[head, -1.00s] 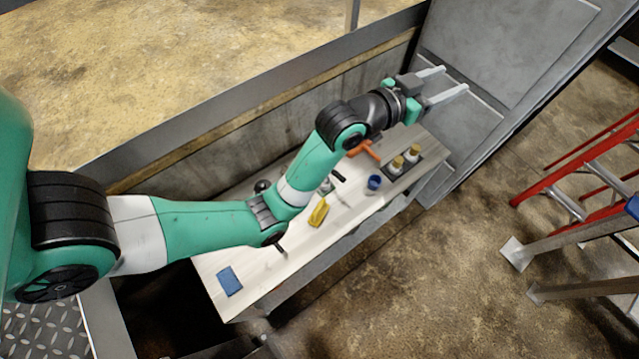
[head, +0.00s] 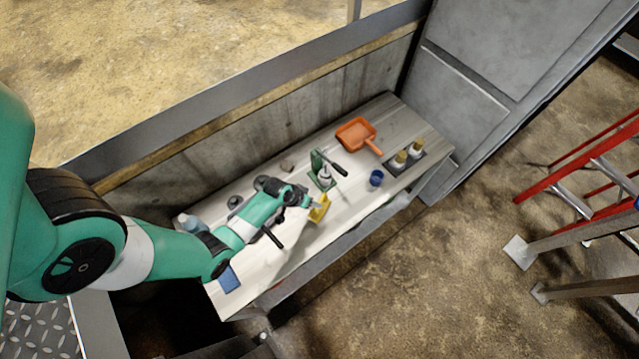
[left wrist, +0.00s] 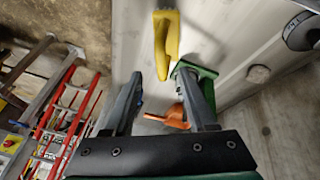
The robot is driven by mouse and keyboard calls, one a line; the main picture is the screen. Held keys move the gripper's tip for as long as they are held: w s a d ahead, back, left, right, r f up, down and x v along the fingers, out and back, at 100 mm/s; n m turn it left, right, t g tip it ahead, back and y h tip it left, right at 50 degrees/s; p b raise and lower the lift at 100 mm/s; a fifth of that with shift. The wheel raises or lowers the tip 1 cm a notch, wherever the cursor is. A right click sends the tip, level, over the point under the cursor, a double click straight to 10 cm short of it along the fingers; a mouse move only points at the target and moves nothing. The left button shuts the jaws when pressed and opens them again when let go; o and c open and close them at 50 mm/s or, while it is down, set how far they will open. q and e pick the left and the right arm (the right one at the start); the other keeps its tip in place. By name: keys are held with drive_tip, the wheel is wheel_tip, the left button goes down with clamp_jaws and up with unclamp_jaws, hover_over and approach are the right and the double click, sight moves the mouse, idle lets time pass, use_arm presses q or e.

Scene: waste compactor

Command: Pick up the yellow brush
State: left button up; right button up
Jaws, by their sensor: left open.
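The yellow brush (head: 321,209) lies on the pale workbench (head: 300,240), partly hidden by my left gripper in the head view. My left gripper (head: 313,206) is over the bench, close to the brush. In the left wrist view the brush (left wrist: 166,45) lies ahead of the open fingers (left wrist: 160,92), roughly in line with the gap between them. Nothing is held between the fingers. Whether a fingertip touches the brush I cannot tell. My right gripper is not in view.
A green device with a black handle (head: 321,168) stands close beside the brush. An orange dustpan (head: 356,134), a blue cup (head: 376,178) and small containers in a dark tray (head: 391,168) are further right. A blue pad (head: 229,279) lies near the left end.

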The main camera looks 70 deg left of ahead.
use_arm(q)
drive_tip(key=b+x, duration=0.1)
drive_tip(key=x, duration=0.2)
drive_tip(key=shift+f+b, duration=0.15)
drive_tip(key=shift+b, duration=0.25)
drive_tip(key=b+x, duration=0.2)
drive_tip(key=x, duration=0.3)
drive_tip(key=shift+w, duration=0.1)
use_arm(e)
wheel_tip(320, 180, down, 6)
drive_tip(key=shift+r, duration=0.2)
use_arm(q)
drive_tip(key=shift+a, duration=0.1)
clamp_jaws()
